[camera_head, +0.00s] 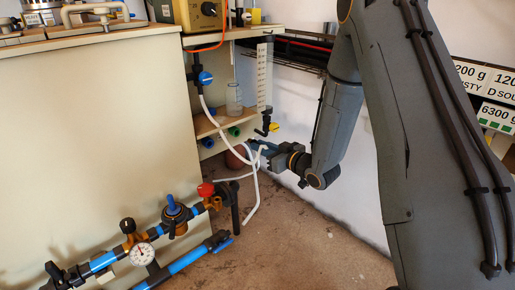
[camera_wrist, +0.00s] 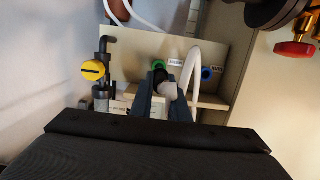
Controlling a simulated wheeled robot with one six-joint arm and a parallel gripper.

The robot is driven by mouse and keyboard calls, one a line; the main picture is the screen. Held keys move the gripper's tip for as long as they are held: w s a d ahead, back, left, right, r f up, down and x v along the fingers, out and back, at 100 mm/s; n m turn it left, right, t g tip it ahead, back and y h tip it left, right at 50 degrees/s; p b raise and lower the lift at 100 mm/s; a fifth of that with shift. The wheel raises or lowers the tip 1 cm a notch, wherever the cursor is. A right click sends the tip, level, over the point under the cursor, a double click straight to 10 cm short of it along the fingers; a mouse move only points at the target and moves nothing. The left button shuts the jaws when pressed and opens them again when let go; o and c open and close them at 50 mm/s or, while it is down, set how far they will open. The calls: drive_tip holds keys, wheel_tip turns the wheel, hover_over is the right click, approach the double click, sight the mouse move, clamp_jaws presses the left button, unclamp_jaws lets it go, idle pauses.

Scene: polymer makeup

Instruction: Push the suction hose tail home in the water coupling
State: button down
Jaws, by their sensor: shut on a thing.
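My gripper (camera_wrist: 167,82) is shut on the pale end of a white hose, the suction hose tail (camera_wrist: 170,90). A dark round part sits between the fingers, just ahead of the tail. Beyond the fingertips, a green-ringed coupling (camera_wrist: 158,64) and a blue coupling (camera_wrist: 207,73) are set in a beige panel, each with a small label too blurred to read surely. I cannot tell whether the tail touches a coupling. In the head view, my gripper (camera_head: 262,148) is low beside the bench end, close to the green coupling (camera_head: 234,131) and blue coupling (camera_head: 208,142).
White hose (camera_head: 223,139) loops down from a blue-handled valve (camera_head: 206,78) and hangs near my gripper. A yellow-handled valve (camera_wrist: 94,70) stands left of the couplings. A glass vessel (camera_head: 234,98) stands on the shelf. Pipework with a gauge (camera_head: 143,254) runs in front; open floor lies right.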

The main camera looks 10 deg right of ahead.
sight(254, 141)
drive_tip(key=shift+p, duration=0.4)
drive_tip(key=shift+r+b+x, duration=0.2)
drive_tip(key=shift+r+x, duration=0.05)
drive_tip(key=shift+x, duration=1.2)
drive_tip(key=shift+r+b+x, duration=0.2)
drive_tip(key=shift+x, duration=1.2)
drive_tip(key=shift+a+p, duration=0.1)
drive_tip(key=shift+p, duration=0.7)
drive_tip(key=shift+r+x, duration=0.15)
drive_tip(key=shift+x, duration=0.75)
drive_tip(key=shift+r+x, duration=0.15)
drive_tip(key=shift+x, duration=0.75)
drive_tip(key=c, duration=1.6)
unclamp_jaws()
drive_tip(key=shift+p+v, duration=1.3)
drive_tip(key=shift+v, duration=2.65)
